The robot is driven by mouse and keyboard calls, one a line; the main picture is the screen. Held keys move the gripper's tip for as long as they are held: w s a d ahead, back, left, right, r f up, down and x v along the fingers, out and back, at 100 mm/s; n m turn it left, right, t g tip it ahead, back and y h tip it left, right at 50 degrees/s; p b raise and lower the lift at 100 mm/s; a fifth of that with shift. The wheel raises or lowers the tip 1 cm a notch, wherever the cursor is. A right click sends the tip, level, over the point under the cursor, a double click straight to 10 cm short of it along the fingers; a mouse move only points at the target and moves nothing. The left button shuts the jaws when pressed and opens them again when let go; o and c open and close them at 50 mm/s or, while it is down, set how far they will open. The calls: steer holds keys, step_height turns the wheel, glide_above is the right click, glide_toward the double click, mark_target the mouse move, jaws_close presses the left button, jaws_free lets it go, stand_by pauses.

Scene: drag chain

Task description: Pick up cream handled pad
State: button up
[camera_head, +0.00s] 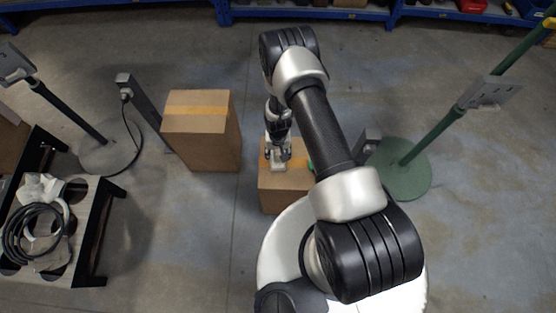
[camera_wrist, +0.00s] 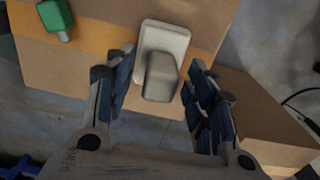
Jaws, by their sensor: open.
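The cream handled pad (camera_wrist: 174,38) lies on top of a cardboard box (camera_wrist: 85,62) with an orange tape stripe. Its raised block handle (camera_wrist: 161,77) points toward my gripper. My gripper (camera_wrist: 157,75) is open, with one finger on each side of the handle. I cannot tell whether the fingers touch it. In the head view my gripper (camera_head: 278,155) is above the box (camera_head: 284,196), and the pad (camera_head: 279,168) shows as a small pale patch below it.
A green-headed item (camera_wrist: 56,16) lies on the same box, left of the pad. A taller carton (camera_head: 201,140) stands left of the box. A green-based stand (camera_head: 405,180) is to the right. A rack with a coiled cable (camera_head: 35,235) stands far left.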

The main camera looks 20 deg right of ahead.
steer(key=shift+c, duration=0.4)
jaws_close()
stand_by(0.4)
